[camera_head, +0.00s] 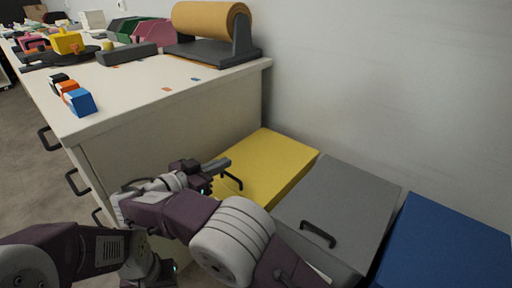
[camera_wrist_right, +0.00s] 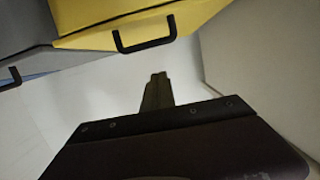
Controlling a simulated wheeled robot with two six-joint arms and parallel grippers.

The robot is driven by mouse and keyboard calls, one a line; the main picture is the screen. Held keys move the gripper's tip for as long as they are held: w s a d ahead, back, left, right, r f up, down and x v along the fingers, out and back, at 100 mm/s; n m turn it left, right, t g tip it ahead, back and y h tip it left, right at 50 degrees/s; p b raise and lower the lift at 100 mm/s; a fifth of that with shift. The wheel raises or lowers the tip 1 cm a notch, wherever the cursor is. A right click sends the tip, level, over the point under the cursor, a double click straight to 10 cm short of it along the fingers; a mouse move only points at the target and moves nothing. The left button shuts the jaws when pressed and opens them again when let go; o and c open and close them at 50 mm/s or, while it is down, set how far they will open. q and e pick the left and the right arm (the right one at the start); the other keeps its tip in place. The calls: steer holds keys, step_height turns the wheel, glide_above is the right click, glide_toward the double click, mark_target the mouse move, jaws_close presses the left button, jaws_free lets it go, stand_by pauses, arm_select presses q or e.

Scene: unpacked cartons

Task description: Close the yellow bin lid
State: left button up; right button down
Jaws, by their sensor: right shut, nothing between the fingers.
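The yellow bin lid (camera_head: 262,160) lies flat on its bin beside the cabinet in the head view, and I see no gap under it. Its black handle (camera_head: 232,181) is at the front edge. My right gripper (camera_head: 217,167) is shut and empty, just left of the handle in that view. In the right wrist view, the shut fingers (camera_wrist_right: 158,82) point toward the yellow bin (camera_wrist_right: 110,20) and end short of its black handle (camera_wrist_right: 146,43), apart from it. My right arm hides the bin's lower front in the head view. My left gripper is out of view.
A grey bin (camera_head: 340,200) and a blue bin (camera_head: 445,245) stand to the right, with flat lids. The white cabinet (camera_head: 180,130) stands left of the yellow bin, and the wall (camera_head: 380,80) is behind.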

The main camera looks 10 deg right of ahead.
steer(key=s+d+r+p, duration=0.3)
steer(key=s+d+r, duration=0.3)
steer(key=d, duration=0.4)
steer(key=shift+d+r+p, duration=0.15)
steer(key=shift+r+p, duration=0.15)
steer(key=shift+r, duration=0.4)
